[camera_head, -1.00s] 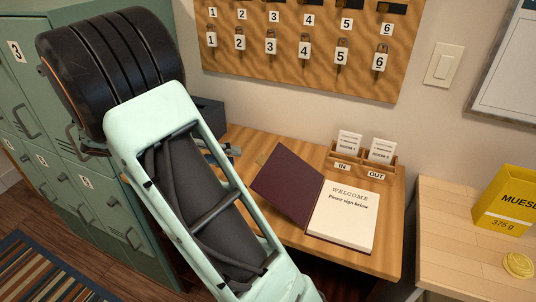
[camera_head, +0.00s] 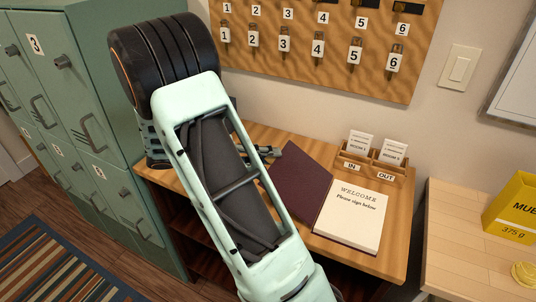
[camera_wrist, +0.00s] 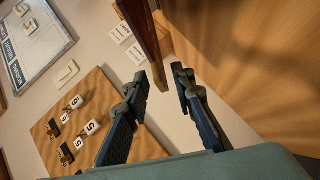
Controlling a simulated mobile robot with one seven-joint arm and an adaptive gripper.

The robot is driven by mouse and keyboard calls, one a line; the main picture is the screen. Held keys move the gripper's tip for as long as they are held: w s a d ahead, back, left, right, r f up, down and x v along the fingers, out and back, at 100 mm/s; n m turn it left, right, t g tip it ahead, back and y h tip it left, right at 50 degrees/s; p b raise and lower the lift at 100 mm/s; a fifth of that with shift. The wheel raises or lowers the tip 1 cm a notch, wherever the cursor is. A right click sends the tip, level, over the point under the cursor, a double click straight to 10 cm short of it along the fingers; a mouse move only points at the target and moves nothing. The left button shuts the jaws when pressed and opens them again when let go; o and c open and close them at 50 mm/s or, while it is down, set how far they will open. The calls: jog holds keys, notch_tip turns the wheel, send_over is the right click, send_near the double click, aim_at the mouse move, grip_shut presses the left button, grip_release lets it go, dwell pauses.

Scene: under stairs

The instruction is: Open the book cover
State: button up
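The guest book lies on the wooden desk. Its white page (camera_head: 352,222) reads "WELCOME, Please sign below". Its dark maroon cover (camera_head: 302,181) is swung up to the left of the page and stands tilted, showing its inner or outer face to the head view. My gripper (camera_head: 276,152) is by the cover's upper left edge, partly hidden behind my arm. A dark reddish-brown edge, seemingly the cover (camera_wrist: 141,25), rises just beyond the fingertips. Whether they touch is unclear.
An IN/OUT card holder (camera_head: 377,158) stands behind the book at the desk's back. A numbered key board (camera_head: 320,75) hangs on the wall above. Green lockers (camera_head: 90,110) are at left. A lighter table (camera_head: 452,225) with a yellow muesli box (camera_head: 515,212) is at right.

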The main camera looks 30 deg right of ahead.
jog(key=shift+d, duration=0.1)
jog(key=shift+c, duration=0.6)
grip_shut()
